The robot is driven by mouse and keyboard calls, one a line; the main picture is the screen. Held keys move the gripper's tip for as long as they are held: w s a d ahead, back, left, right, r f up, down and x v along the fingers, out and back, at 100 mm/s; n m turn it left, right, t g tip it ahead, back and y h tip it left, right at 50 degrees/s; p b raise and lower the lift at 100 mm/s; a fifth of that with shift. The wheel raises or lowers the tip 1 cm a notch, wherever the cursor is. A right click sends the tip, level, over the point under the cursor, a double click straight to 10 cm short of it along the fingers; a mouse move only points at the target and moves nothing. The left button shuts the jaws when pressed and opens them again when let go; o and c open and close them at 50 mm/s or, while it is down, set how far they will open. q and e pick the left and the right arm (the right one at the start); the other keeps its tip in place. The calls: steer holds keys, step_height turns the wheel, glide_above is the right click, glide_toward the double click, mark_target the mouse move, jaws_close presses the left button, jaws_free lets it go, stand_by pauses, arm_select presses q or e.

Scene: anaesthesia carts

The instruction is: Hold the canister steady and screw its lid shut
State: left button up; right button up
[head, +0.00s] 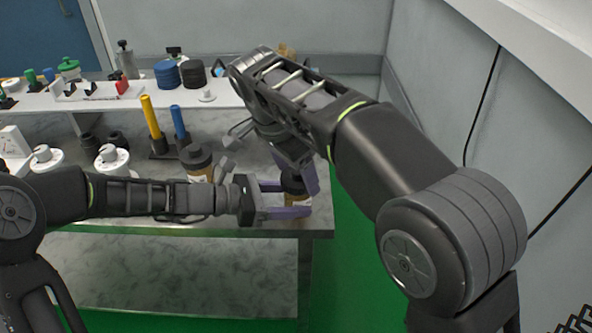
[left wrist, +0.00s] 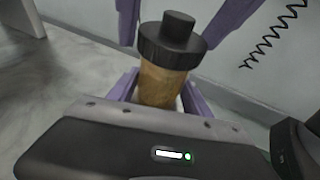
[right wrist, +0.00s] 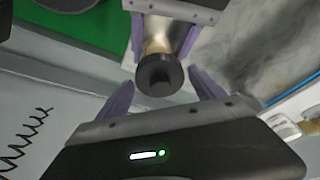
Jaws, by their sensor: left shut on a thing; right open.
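The canister (left wrist: 160,84) is an amber-brown cylinder with a black stepped lid (left wrist: 172,42) on top. In the left wrist view it stands between the purple fingers of my left gripper (left wrist: 160,92), which is shut on its body. In the head view the dark lid (head: 293,184) shows above my left gripper (head: 288,200) near the counter's right end. My right gripper (right wrist: 160,92) is open above, its fingers either side of the lid in the right wrist view (right wrist: 159,75). Whether the fingers touch the lid, and the thread under it, cannot be seen.
A second brown canister with a dark lid (head: 197,158) stands just left on the marble counter (head: 228,132). White jars (head: 112,158) and upright yellow (head: 151,117) and blue (head: 180,123) rods stand farther left. A white shelf (head: 130,100) behind holds several small items.

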steer(key=shift+d+n+t+y, duration=0.1)
steer(key=shift+n+t+y, duration=0.2)
steer(key=shift+n, duration=1.2)
steer(key=n, duration=0.2)
steer(key=shift+s+n+y, duration=0.1)
steer(key=shift+n+y, duration=0.3)
steer(key=shift+d+n+t+y, duration=0.1)
steer(key=shift+n+t+y, duration=0.25)
steer(key=shift+n, duration=1.05)
steer(key=n+y, duration=0.1)
steer(key=n, duration=0.2)
steer(key=shift+d, duration=0.1)
